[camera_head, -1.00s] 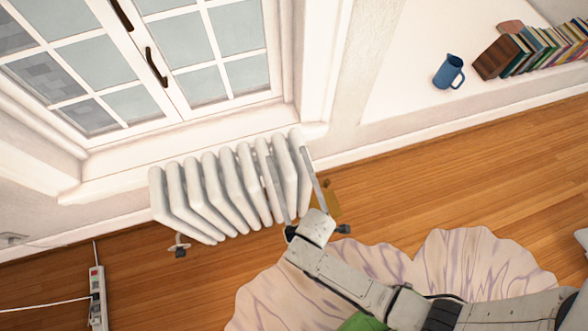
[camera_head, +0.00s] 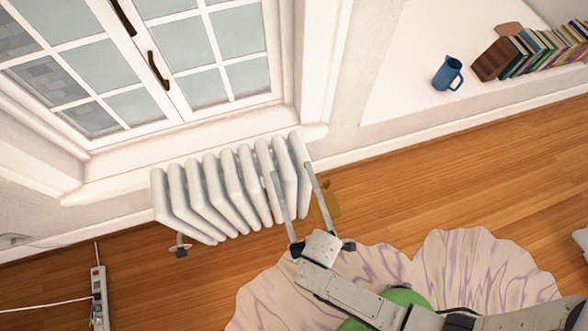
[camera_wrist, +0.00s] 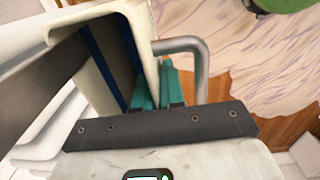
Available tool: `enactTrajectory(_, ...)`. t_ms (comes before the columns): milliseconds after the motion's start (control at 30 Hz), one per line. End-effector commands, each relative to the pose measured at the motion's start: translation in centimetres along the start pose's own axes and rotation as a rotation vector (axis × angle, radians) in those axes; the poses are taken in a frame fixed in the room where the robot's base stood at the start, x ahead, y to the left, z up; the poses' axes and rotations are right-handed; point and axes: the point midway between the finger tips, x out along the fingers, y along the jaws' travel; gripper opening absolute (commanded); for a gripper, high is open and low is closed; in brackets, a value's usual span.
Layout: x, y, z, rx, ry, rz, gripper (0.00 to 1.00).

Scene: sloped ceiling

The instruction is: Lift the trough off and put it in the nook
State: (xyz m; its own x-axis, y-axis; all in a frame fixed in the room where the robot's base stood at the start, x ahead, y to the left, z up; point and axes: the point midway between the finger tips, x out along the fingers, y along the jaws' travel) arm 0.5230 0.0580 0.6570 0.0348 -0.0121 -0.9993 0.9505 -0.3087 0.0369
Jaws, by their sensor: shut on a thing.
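My gripper (camera_head: 294,168) reaches over the right end of a white ribbed radiator (camera_head: 205,195) under the window, its two long grey fingers pointing up the picture. In the wrist view a cream, hollow, channel-like piece (camera_wrist: 147,50), with dark blue bands inside, lies at my fingers; I take it as the trough. My gripper is shut on it. In the head view I cannot tell the trough from the white radiator. A white recessed ledge (camera_head: 405,75) at the upper right looks like the nook.
A blue jug (camera_head: 446,73) and a row of books (camera_head: 530,50) stand on the ledge. A power strip (camera_head: 99,300) lies at lower left, a pale rug (camera_head: 480,270) at lower right. Wooden floor between is clear.

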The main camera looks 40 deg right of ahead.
Motion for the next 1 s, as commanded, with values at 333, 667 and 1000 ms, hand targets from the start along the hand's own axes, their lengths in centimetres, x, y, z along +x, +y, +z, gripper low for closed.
enactTrajectory(333,-0.1,-2.4,-0.1,-0.002,0.001,0.002,0.00)
enactTrajectory(667,-0.2,-4.6,0.0,0.000,0.000,0.001,0.00)
enactTrajectory(1000,-0.3,-7.0,0.0,-0.001,0.001,0.001,0.00)
